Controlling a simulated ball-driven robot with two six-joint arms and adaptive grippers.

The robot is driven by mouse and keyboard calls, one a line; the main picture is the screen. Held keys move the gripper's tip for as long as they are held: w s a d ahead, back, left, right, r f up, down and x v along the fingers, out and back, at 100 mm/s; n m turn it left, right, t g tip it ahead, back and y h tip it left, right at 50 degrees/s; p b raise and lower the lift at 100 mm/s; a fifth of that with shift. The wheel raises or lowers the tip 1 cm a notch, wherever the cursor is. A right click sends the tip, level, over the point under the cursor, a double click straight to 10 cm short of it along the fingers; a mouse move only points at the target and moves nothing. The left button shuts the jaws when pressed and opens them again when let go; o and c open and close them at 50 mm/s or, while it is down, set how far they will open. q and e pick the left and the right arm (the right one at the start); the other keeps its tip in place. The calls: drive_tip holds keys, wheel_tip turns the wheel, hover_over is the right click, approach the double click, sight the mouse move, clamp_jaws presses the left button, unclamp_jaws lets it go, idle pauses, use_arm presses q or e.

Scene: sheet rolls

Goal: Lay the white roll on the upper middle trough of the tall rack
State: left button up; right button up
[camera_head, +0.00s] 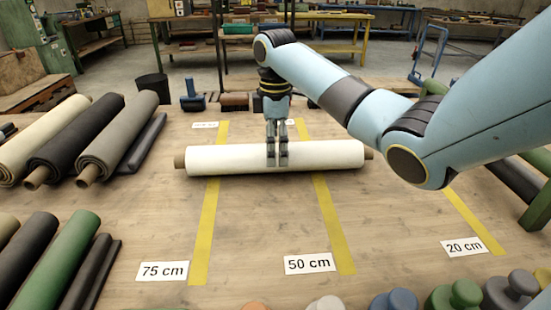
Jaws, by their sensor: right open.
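The white roll (225,160) lies crosswise on the wooden table, with a brown core end showing on each side. My right gripper (277,160) points down at the roll's middle. Its fingers are open, and they overlap the roll's near face in this view; I cannot tell whether they touch it. My left gripper is not in view. I cannot make out the tall rack or its upper middle trough for sure.
Several dark, grey and cream rolls (70,130) lie at the left. A green roll (58,262) lies with dark rolls at lower left. Yellow strips (205,230) mark the table. Coloured knobs (395,299) line the near edge. A green post (537,208) stands at right.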

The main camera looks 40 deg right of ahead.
drive_tip(key=f, duration=0.4)
drive_tip(key=shift+w+d+f+b, duration=0.1)
drive_tip(key=shift+d+f+b, duration=0.1)
drive_tip(key=shift+f+b, duration=0.2)
drive_tip(key=shift+w+r, duration=0.1)
drive_tip(key=c, duration=1.7)
drive_tip(key=shift+r, duration=0.1)
